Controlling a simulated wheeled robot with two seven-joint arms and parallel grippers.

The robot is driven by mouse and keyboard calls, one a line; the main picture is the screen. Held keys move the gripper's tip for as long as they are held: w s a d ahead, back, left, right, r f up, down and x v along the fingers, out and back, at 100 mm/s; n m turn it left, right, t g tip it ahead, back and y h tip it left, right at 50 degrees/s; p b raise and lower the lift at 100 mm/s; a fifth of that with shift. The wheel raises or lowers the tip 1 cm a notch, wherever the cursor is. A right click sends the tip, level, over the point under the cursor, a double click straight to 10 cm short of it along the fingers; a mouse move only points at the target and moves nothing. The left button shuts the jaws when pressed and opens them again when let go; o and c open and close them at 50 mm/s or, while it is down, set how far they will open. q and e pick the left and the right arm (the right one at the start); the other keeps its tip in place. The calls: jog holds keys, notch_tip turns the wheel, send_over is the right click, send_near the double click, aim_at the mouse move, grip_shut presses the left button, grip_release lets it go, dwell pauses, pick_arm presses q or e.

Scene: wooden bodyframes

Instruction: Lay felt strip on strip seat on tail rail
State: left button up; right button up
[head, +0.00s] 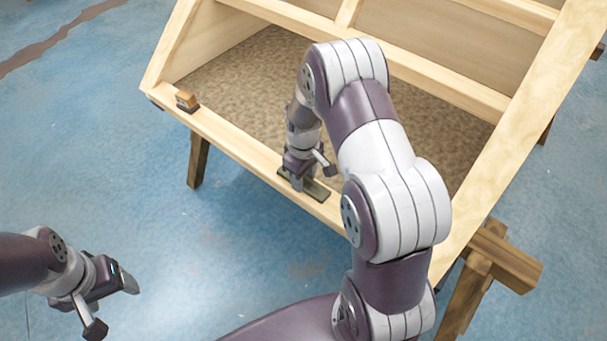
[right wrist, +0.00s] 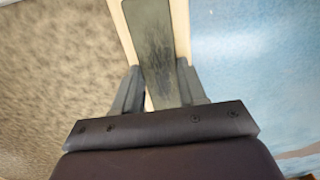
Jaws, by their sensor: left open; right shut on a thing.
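A dark grey-green felt strip (head: 315,189) lies along the front wooden tail rail (head: 237,151) of the frame in the head view. My right gripper (head: 307,180) is at the strip, its fingers shut on it. In the right wrist view the felt strip (right wrist: 160,50) runs between the two fingers (right wrist: 160,92) and over the pale rail (right wrist: 127,40). The strip seat is not distinguishable under the strip, and I cannot tell if the strip touches the rail everywhere. My left gripper (head: 115,306) is open and empty, off to the left, away from the frame.
A small wooden block with a dark base (head: 187,101) sits on the rail's left end. The frame has a brown speckled panel (head: 240,75) behind the rail and stands on wooden legs (head: 198,160). Blue floor (head: 100,170) lies open at left and front.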

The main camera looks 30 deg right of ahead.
jog(key=o, duration=1.1)
jog(key=shift+r, duration=0.1)
notch_tip(320, 180, up, 12)
jog(key=p, duration=0.1)
jog(key=shift+r+p, duration=0.25)
jog(key=shift+p, duration=0.1)
